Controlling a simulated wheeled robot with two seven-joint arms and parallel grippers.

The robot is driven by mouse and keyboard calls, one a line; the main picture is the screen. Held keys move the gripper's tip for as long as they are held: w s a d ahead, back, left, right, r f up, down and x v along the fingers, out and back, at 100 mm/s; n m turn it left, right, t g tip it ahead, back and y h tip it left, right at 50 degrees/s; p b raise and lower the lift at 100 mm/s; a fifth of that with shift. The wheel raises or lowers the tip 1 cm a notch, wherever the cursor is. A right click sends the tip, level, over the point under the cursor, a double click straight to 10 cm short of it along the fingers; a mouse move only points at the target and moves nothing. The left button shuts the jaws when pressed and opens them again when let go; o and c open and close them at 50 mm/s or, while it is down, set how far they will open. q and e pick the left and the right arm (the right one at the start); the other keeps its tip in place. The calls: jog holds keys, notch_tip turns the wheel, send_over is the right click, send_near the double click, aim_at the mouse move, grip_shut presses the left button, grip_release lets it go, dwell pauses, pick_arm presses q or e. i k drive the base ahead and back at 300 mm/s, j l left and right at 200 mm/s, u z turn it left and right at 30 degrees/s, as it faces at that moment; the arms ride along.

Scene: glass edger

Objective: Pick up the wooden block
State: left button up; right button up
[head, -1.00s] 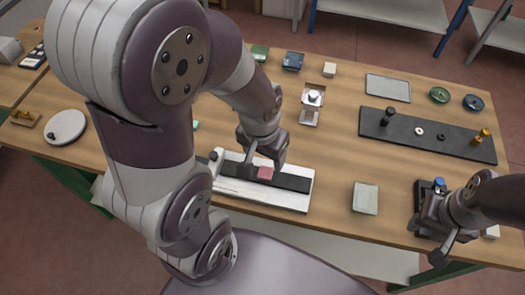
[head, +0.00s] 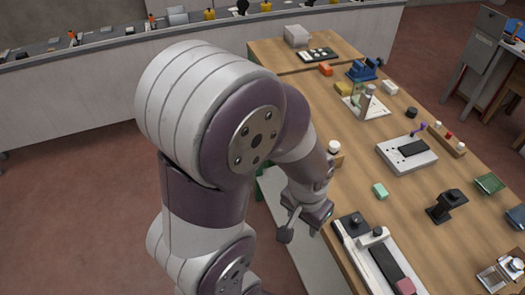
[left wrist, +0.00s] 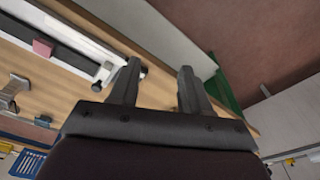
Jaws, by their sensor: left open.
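In the head view a small wood-coloured block (head: 337,160) with a pale round top sits near the table's left edge, just right of my left forearm, which may hide part of it. I cannot tell for sure whether it is the task's block. My left gripper (head: 305,227) points down beside the table's left edge, nearer than this block and apart from it. In the left wrist view the two fingers of my left gripper (left wrist: 160,85) are spread with nothing between them. No wooden block is clear there. My right gripper is out of both current views.
A white fixture with a black strip (head: 385,262) and pink piece (head: 405,286) lies right of the gripper. A green piece (head: 380,190), black stand (head: 446,205) and white device (head: 420,160) stand beyond. Bare tabletop (head: 345,200) lies between.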

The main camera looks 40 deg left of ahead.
aim_at(339, 156)
jog(key=u, duration=0.85)
jog(key=z, duration=0.6)
jog(key=j+z, duration=0.2)
jog(key=z, duration=0.25)
jog(key=i+j+z, duration=0.1)
jog(key=j+z, duration=0.15)
jog(key=z, duration=0.15)
jog(key=j+z, duration=0.2)
jog(key=z, duration=0.25)
jog(key=j+z, duration=0.2)
jog(key=z, duration=0.2)
